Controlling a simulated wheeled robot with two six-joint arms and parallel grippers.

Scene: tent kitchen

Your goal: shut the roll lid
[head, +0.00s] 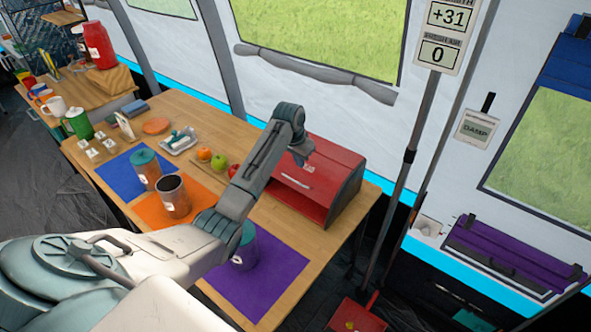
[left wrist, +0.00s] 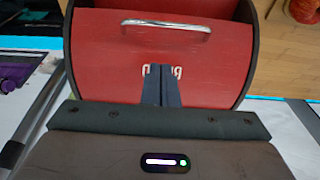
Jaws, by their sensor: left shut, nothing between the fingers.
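The red roll-lid box (head: 345,175) stands at the table's far right corner in the head view. Its curved red lid (left wrist: 110,65) fills the middle of the left wrist view. The lid's metal handle (left wrist: 168,25) runs across near the top of that view, and the open front shows beyond it. The lid is partly raised. My left gripper (head: 304,158) is over the lid, behind the handle. Its shut, empty fingertips (left wrist: 161,70) point toward the handle and are apart from it in the picture. I cannot tell whether they touch the lid. My right gripper is not in view.
My left arm crosses over the wooden table (head: 330,250). Blue, orange and purple mats (head: 275,280) hold canisters (head: 174,196). Fruit (head: 220,161) lies left of the box. A grey pole (head: 405,170) stands right of the table.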

